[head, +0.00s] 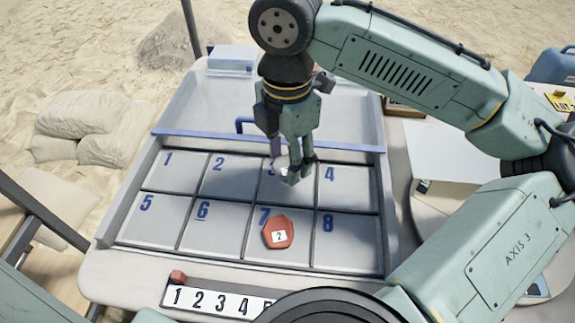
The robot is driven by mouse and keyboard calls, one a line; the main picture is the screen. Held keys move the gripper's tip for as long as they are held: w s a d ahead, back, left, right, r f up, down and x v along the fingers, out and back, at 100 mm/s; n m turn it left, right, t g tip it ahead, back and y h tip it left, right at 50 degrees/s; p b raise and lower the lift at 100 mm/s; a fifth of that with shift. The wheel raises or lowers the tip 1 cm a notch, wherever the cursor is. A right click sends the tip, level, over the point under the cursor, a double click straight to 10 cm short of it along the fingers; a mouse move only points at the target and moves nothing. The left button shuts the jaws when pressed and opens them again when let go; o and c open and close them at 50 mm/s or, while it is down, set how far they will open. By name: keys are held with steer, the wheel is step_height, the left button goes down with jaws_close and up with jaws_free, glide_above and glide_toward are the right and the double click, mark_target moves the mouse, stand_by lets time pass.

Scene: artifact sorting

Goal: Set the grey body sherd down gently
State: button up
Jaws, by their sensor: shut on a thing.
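My gripper (293,174) points down over compartment 3 of the numbered sorting tray (165,205). It is shut on the grey body sherd (284,170), of which only a small pale piece shows between the fingers. The fingers hide the rest of the sherd and part of the compartment. I cannot tell whether the sherd touches the tray floor. Compartments 1, 2, 4, 5, 6 and 8 look empty.
A reddish sherd (278,232) with a white label marked 2 lies in compartment 7, just in front of my gripper. Low dividers separate the compartments.

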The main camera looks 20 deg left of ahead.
mark_target(287, 165)
steer(key=shift+f, duration=1.65)
steer(key=shift+f, duration=0.1)
steer(key=shift+f, duration=0.15)
steer(key=o, duration=1)
step_height(287, 165, up, 13)
steer(key=shift+f+p, duration=0.2)
steer(key=shift+p, duration=0.15)
